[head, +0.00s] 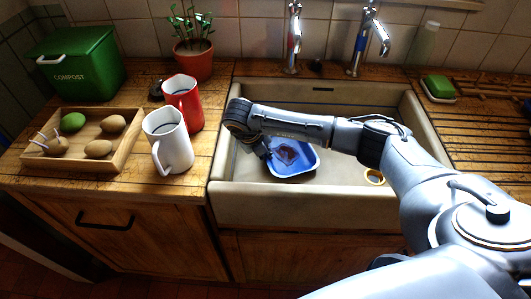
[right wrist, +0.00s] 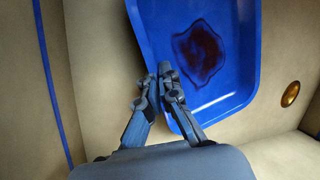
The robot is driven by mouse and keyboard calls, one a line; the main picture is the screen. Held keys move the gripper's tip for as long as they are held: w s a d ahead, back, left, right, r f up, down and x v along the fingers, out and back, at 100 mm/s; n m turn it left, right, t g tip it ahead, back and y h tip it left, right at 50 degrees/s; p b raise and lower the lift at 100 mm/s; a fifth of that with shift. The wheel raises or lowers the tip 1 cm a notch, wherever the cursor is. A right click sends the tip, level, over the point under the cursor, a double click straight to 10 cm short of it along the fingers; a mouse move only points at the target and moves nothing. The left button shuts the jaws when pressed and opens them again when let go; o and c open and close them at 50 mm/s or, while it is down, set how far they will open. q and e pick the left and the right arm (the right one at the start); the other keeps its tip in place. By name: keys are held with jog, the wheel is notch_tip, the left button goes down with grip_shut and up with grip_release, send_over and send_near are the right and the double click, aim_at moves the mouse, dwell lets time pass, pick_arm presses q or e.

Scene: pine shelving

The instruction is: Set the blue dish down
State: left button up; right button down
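The blue dish (head: 308,165) is inside the sink, left of its middle, with a dark red stain on its inner floor. In the right wrist view the dish (right wrist: 220,95) fills the upper middle, and the stain shows clearly. My right gripper (head: 266,155) reaches down at the dish's left edge. In the right wrist view its fingers (right wrist: 158,78) are closed together with the dish's rim between them. I cannot tell whether the dish rests on the sink floor or hangs just above it. My left gripper is not in view.
The sink (head: 230,194) has a round drain (head: 374,177) right of the dish. Left on the counter stand a white pitcher (head: 166,138), a red pitcher (head: 187,95) and a wooden tray (head: 122,160). Two taps rise behind the sink. The sink floor around the dish looks clear.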

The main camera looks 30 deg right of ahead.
jog(key=c, duration=1.8)
grip_release()
jog(key=b+v, duration=0.1)
jog(key=v, duration=1.1)
jog(key=shift+b, duration=0.35)
